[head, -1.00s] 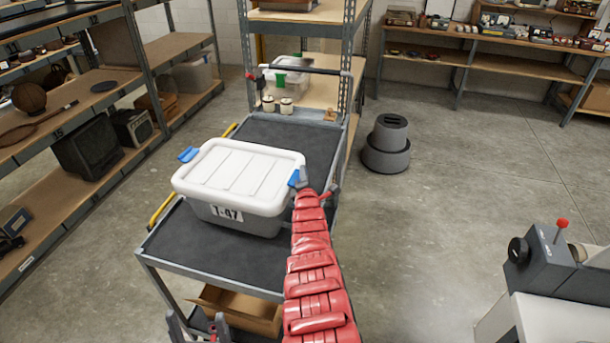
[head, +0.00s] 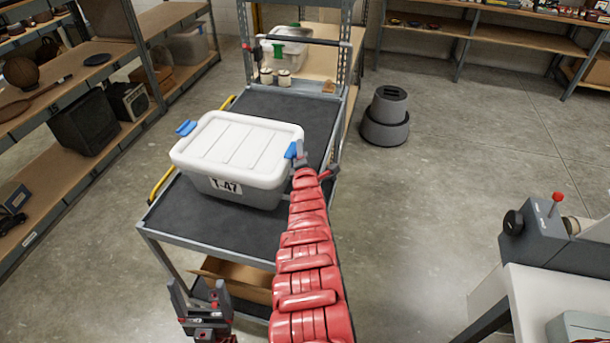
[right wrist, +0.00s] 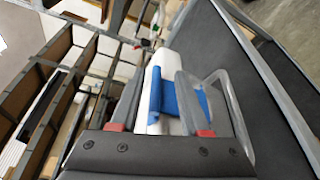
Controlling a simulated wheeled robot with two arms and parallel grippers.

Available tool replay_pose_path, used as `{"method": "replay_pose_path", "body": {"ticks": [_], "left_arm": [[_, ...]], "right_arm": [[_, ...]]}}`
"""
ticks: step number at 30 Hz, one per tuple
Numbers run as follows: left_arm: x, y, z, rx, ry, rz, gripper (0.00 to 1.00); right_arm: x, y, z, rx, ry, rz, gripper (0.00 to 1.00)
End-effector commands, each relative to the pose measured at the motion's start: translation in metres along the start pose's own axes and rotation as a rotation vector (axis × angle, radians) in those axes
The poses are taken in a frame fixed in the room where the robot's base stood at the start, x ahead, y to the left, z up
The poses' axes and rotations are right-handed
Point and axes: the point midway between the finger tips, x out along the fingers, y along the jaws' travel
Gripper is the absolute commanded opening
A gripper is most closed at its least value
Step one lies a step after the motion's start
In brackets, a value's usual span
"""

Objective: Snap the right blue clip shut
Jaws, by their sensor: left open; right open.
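A grey storage box (head: 232,190) labelled T-47, with a white lid (head: 235,146), sits on the cart's top shelf. The right blue clip (head: 292,150) is at the lid's right end; the gripper partly covers it. The left blue clip (head: 186,127) sticks out from the left end. My right gripper (head: 316,164) is open at the right clip. In the right wrist view the blue clip (right wrist: 158,95) lies between the open fingers (right wrist: 157,105); whether they touch it I cannot tell. My left gripper (head: 203,300) is open and empty, low in front of the cart.
The cart's dark top shelf (head: 230,225) has bare room in front of and behind the box. Two small pale jars (head: 275,77) stand at its far end. A cardboard box (head: 240,278) is on the lower shelf. A grey step stool (head: 387,117) stands right of the cart.

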Motion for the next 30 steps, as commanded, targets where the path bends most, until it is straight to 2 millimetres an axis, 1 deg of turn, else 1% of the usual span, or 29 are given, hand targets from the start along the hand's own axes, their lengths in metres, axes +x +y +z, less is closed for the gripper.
{"method": "replay_pose_path", "body": {"ticks": [1, 3, 5, 6, 9, 11, 16, 18, 21, 25, 30], "left_arm": [[0.009, -0.001, -0.002, 0.0, 0.0, 0.0, 0.81], [0.018, -0.001, -0.003, 0.0, 0.0, 0.0, 0.81], [0.023, -0.001, -0.004, 0.0, 0.0, 0.0, 0.81], [0.034, -0.002, -0.006, 0.0, 0.0, 0.0, 0.81], [0.052, -0.003, -0.009, 0.0, 0.0, 0.0, 0.81], [0.062, -0.003, -0.011, 0.0, 0.0, 0.0, 0.81], [0.091, -0.004, -0.015, 0.0, 0.0, 0.0, 0.81], [0.103, -0.005, -0.017, 0.0, 0.0, 0.0, 0.81], [0.118, -0.006, -0.02, 0.0, 0.0, 0.0, 0.81], [0.128, -0.006, -0.022, 0.0, 0.0, 0.0, 0.81], [0.136, -0.007, -0.023, 0.0, 0.0, 0.0, 0.81]], "right_arm": [[-0.01, 0.004, 0.0, 0.002, 0.002, -0.007, 0.46], [-0.022, 0.006, 0.0, 0.004, 0.001, -0.003, 0.46], [-0.034, 0.003, -0.001, 0.005, 0.005, -0.01, 0.46], [-0.039, 0.006, 0.003, 0.004, 0.001, -0.008, 0.46], [-0.053, 0.007, 0.003, 0.004, 0.002, -0.008, 0.46], [-0.062, 0.007, 0.002, 0.005, 0.002, -0.009, 0.46], [-0.093, 0.007, 0.001, 0.003, 0.004, -0.009, 0.46], [-0.105, 0.007, -0.002, -0.008, 0.01, -0.004, 0.46], [-0.118, 0.007, 0.0, -0.009, 0.008, -0.002, 0.46], [-0.133, 0.003, -0.003, -0.007, 0.009, -0.005, 0.46], [-0.144, 0.001, -0.002, -0.005, 0.005, -0.004, 0.46]]}}
